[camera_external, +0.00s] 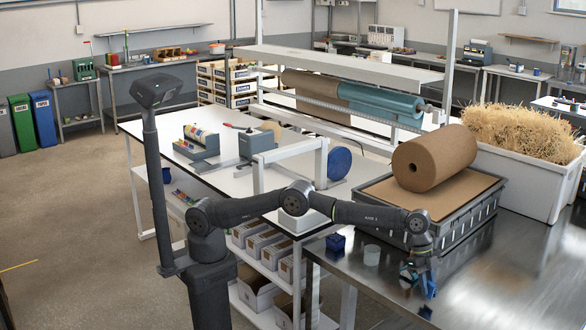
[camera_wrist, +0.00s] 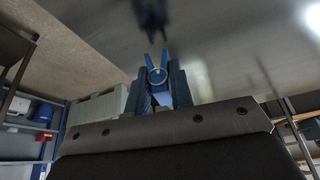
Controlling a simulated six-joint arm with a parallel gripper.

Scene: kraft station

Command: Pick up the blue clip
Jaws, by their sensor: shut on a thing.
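The blue clip (camera_wrist: 157,77) is between the fingers of my gripper (camera_wrist: 160,88) in the wrist view. Its two blue prongs point away from the gripper, and a small ring shows at its middle. My gripper is shut on it. In the external view my gripper (camera_external: 418,276) hangs over the metal table at the lower right, with the blue clip (camera_external: 430,288) showing at its fingers. A dark reflection or shadow lies beyond the clip in the wrist view. The exact gap between clip and table is hard to tell.
A dark blue box (camera_external: 335,243) and a pale round container (camera_external: 371,255) stand left of my gripper on the metal table (camera_external: 500,270). A grey crate (camera_external: 468,226) with a brown paper roll (camera_external: 434,158) stands behind. The table is clear to the right.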

